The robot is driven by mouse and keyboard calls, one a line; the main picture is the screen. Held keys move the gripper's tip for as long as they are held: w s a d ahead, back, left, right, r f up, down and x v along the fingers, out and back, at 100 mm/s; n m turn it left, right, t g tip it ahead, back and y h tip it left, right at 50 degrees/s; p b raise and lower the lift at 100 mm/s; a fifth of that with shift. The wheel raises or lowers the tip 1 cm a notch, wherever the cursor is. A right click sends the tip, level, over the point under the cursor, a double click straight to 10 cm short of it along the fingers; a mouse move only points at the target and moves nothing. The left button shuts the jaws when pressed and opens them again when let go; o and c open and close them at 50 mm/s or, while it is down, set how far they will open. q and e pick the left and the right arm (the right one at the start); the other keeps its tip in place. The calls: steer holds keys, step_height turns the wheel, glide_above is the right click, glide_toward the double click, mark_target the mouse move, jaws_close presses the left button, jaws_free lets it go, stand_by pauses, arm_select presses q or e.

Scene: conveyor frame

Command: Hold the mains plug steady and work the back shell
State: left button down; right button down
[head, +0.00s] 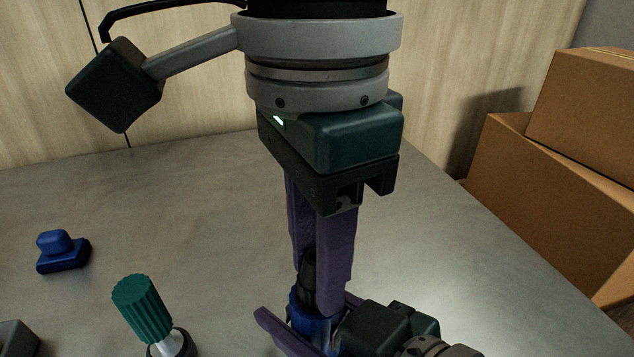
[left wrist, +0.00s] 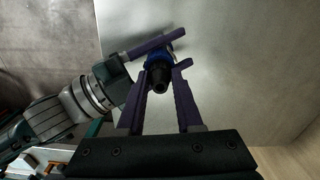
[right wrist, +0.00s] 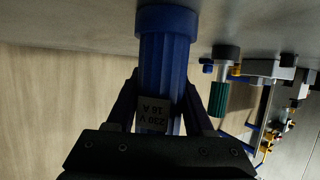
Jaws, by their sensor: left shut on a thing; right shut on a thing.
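The blue mains plug (head: 306,308) stands upright with its wide collar (right wrist: 166,20) at or close to the tabletop. Its ribbed body (right wrist: 166,60) carries a white label reading 230 V 16 A. A black tapered part, seemingly the back shell (head: 307,272), sits on top of it. My left gripper (head: 318,285) comes straight down and is shut on this black part, which shows between its fingers in the left wrist view (left wrist: 159,76). My right gripper (head: 312,328) comes from the lower right and is shut around the blue body. The fingers hide part of the joint.
A green ribbed handle (head: 142,308) stands tilted on a base left of the plug, and it also shows in the right wrist view (right wrist: 219,98). A small blue piece (head: 62,252) lies farther left. Cardboard boxes (head: 560,185) stand at the right. The table (head: 200,210) behind is clear.

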stand_by(0.4)
arm_select(q)
steer(key=shift+c, duration=2.4)
jaws_free()
